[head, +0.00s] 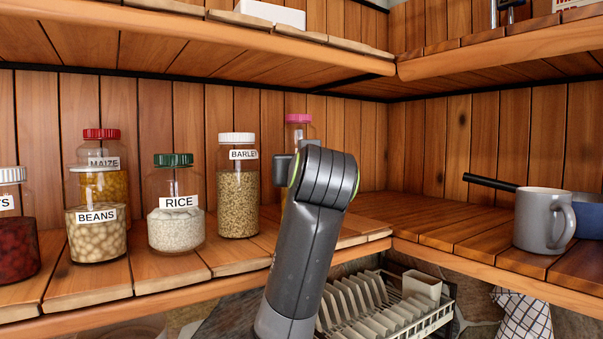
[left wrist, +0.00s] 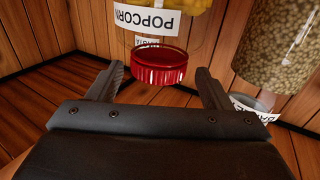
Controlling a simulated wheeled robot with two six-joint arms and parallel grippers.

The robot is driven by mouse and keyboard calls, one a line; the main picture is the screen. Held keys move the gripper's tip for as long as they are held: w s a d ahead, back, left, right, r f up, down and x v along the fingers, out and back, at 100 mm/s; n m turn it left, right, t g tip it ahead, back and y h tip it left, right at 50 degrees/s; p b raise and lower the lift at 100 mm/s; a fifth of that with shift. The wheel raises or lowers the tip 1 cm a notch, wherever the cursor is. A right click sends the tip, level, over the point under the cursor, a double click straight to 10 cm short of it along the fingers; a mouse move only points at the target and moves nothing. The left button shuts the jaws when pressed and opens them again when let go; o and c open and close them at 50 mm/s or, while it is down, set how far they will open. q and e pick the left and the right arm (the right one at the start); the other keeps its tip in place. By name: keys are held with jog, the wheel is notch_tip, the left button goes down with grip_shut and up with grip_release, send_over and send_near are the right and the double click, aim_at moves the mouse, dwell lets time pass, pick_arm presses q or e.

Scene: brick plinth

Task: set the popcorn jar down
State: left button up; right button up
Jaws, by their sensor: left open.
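The popcorn jar (left wrist: 190,28) shows in the left wrist view, with its red lid (left wrist: 160,66) and an upside-down POPCORN label (left wrist: 147,20). My left gripper (left wrist: 160,70) is open, with one finger on each side of the red lid. Gaps show between the lid and both fingers. In the head view my left arm rises in front of the shelf and hides the gripper fingers. I cannot make out the popcorn jar there. My right gripper is in neither view.
The barley jar (head: 238,190) stands left of my arm and shows close in the left wrist view (left wrist: 275,50). A pink-lidded jar (head: 299,118) is partly hidden behind my arm. Rice (head: 176,215), beans (head: 97,225) and maize (head: 101,150) stand left.

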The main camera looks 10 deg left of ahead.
pick_arm(q)
jog(key=b+v, duration=0.3)
jog(key=v, duration=0.6)
jog(key=shift+b, duration=0.3)
jog(key=shift+d, duration=0.1)
